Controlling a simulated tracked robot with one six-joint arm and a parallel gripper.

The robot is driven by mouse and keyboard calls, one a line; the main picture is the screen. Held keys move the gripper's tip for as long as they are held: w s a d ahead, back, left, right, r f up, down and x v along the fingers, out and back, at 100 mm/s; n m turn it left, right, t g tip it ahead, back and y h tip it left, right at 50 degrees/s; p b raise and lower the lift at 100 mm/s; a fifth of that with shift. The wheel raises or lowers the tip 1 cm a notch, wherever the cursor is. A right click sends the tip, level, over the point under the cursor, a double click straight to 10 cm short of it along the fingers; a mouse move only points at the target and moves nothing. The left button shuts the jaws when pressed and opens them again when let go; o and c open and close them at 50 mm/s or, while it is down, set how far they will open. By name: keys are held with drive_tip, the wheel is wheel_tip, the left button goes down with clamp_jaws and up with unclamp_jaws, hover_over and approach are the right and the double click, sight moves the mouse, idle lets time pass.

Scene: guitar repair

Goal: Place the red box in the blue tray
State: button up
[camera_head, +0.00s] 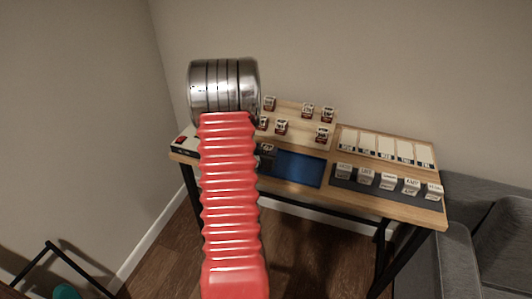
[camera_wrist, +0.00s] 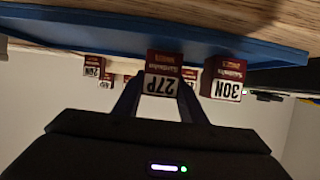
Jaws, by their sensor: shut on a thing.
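My gripper (camera_wrist: 160,100) is shut on a small red box (camera_wrist: 165,58) with a white label reading 27P. The wrist view looks upside down. In it the box overlaps the edge of the blue tray (camera_wrist: 100,33); I cannot tell whether it touches the tray. In the head view the blue tray (camera_head: 300,170) lies on the table, with its left part hidden by my red arm. My dark gripper (camera_head: 268,162) shows partly at the tray's left end, with a labelled box face at it.
A similar red box marked 30N (camera_wrist: 222,78) is close beside the held one in the wrist view. Several boxes stand on the wooden stand (camera_head: 295,115) behind the tray. White-labelled boxes (camera_head: 388,181) line a dark strip at right. A grey sofa (camera_head: 500,235) adjoins the table.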

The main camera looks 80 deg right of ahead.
drive_tip(key=shift+f, duration=0.25)
drive_tip(key=o, duration=1.1)
drive_tip(key=shift+o, duration=0.2)
drive_tip(key=shift+r, duration=0.1)
drive_tip(key=v, duration=1.2)
